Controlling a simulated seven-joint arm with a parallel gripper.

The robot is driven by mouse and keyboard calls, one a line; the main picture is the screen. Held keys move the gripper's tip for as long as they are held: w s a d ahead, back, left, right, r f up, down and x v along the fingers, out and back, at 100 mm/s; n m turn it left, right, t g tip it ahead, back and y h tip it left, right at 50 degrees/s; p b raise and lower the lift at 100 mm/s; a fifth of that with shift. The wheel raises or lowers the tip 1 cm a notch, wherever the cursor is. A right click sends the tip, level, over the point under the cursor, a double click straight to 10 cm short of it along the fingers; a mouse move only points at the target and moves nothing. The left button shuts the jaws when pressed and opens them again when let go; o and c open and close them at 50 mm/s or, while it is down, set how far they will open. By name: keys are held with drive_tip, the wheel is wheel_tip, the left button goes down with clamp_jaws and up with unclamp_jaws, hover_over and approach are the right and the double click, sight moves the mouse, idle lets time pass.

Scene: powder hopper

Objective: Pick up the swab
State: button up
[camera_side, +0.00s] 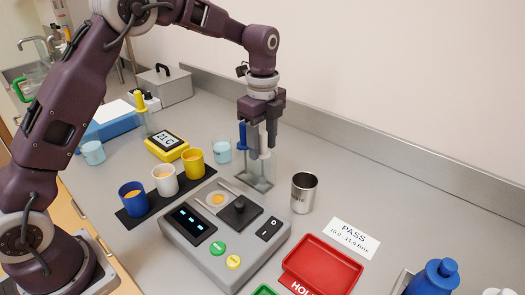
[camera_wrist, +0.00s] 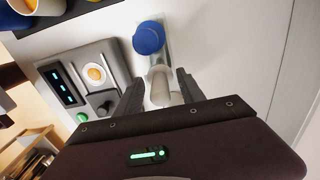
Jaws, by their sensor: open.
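A pale, round-ended stick (camera_wrist: 160,92), which looks like the swab, stands in a clear holder (camera_side: 256,182) behind the scale. In the side view its whitish shaft (camera_side: 264,154) shows just below my gripper. My gripper (camera_side: 263,143) points down over the holder with its jaws open. In the wrist view the pale end lies between the two fingers of my gripper (camera_wrist: 159,84), with a gap at each side. A blue-handled tool (camera_side: 242,136) stands in the same holder, close to the left; its round blue top (camera_wrist: 148,38) is just beyond the fingers.
The grey scale (camera_side: 225,240) with a small dish stands in front of the holder. A metal cup (camera_side: 303,192) stands close to its right. Blue, white and yellow cups (camera_side: 193,162) stand left. A red tray (camera_side: 322,266) lies front right. The back wall is behind.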

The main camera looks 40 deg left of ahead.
drive_tip(key=c, duration=0.9)
drive_tip(key=shift+r, duration=0.1)
wheel_tip(320, 180, up, 18)
drive_tip(key=shift+f, duration=0.1)
